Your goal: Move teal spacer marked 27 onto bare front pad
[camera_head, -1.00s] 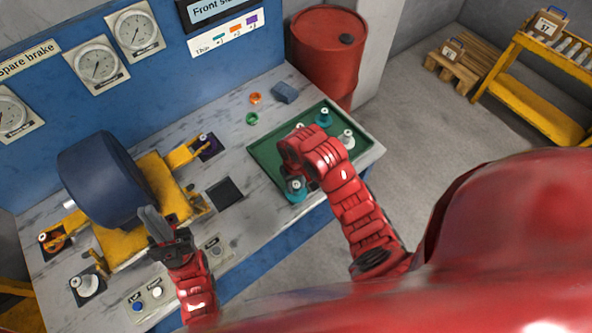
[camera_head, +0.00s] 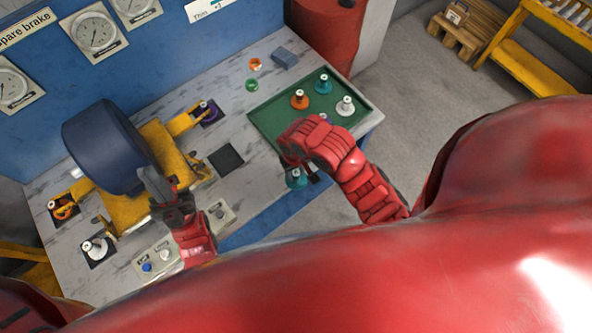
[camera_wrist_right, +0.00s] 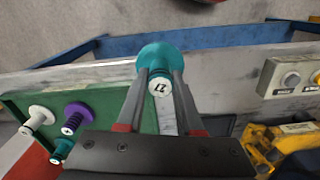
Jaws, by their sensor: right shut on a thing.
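My right gripper (camera_wrist_right: 160,105) is shut on a teal spacer (camera_wrist_right: 163,58) with a white top; its number appears upside down and reads as 27. In the head view the held teal spacer (camera_head: 297,180) is below my right gripper (camera_head: 293,165), by the front edge of the green tray (camera_head: 262,118). Whether it touches anything underneath is unclear. A bare dark pad (camera_head: 226,158) lies left of the tray, near the bench front. My left gripper (camera_head: 160,188) is in front of the dark blue drum (camera_head: 103,148); its jaw opening is unclear.
The tray holds an orange spacer (camera_head: 299,100), another teal spacer (camera_head: 323,84), a white spacer (camera_head: 345,106) and a purple spacer (camera_wrist_right: 75,118). A button box (camera_head: 220,214) stands on the bench's front edge.

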